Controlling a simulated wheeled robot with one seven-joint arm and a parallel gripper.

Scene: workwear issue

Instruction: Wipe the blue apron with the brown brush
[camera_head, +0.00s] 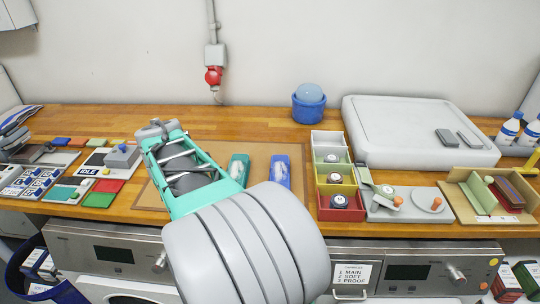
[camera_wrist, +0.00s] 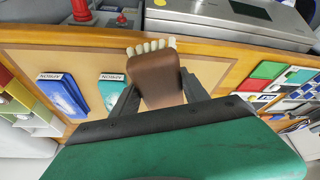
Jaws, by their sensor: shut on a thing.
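My gripper (camera_wrist: 157,97) is shut on the brown brush (camera_wrist: 158,75), which shows between the two dark fingers in the wrist view with its pale bristles at the far end. In the head view my arm hides the brush. The blue apron (camera_head: 280,171) lies folded on the brown mat (camera_head: 212,148), to the right of my arm. It also shows at the left of the wrist view (camera_wrist: 64,96), with a white label. The brush is apart from the blue apron, and a folded teal apron (camera_head: 238,169) lies between them.
Right of the mat stand coloured bins (camera_head: 318,190) with round items, and a grey tray (camera_head: 408,204). A blue tub (camera_head: 308,106) stands behind. Coloured cards and signs (camera_head: 97,172) lie at the left. Steel machines (camera_head: 410,268) stand below the wooden worktop's front edge.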

